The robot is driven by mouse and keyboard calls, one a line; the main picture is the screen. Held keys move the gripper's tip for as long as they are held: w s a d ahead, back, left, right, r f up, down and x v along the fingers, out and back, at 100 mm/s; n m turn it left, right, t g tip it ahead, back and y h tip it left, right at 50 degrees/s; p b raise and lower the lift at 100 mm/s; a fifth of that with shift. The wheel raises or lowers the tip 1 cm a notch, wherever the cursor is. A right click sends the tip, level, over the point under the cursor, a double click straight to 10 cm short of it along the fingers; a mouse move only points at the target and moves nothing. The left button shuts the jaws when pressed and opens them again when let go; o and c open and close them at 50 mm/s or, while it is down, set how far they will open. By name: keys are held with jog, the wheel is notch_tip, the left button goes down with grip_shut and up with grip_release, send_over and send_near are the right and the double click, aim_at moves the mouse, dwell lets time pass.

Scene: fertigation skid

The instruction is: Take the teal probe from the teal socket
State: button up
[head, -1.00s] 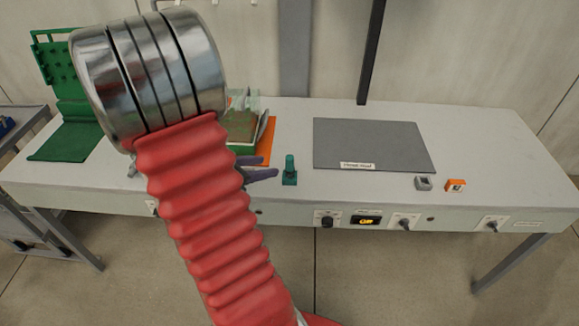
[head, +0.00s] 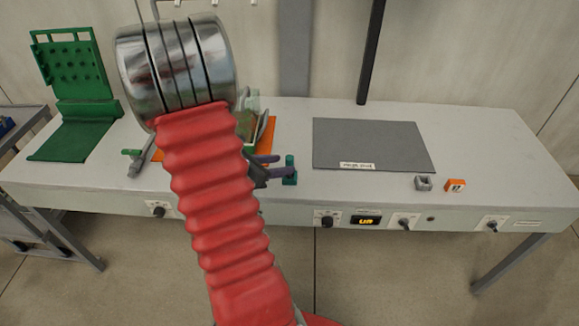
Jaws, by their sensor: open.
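The teal probe (head: 290,161) stands upright in the small teal socket (head: 289,181) near the front edge of the bench, left of the grey mat. My gripper (head: 284,165) is open, its dark fingers pointing right at the probe from the left. The lower finger overlaps the probe's lower part in the picture; the upper fingertip ends just left of it. I cannot tell whether either finger touches it. My red-sleeved arm hides the rest of the gripper.
A grey mat (head: 370,140) lies to the right, with a small grey block (head: 423,183) and an orange block (head: 455,185) in front. An orange sheet (head: 265,135) lies behind my gripper. A green perforated stand (head: 75,110) is at left. The bench's right end is clear.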

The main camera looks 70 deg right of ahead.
aim_at(289, 163)
jog(key=x, duration=0.4)
jog(key=shift+s+d+f, duration=0.2)
jog(key=shift+s+d, duration=0.05)
jog(key=shift+s, duration=0.05)
grip_shut()
dwell(0.6)
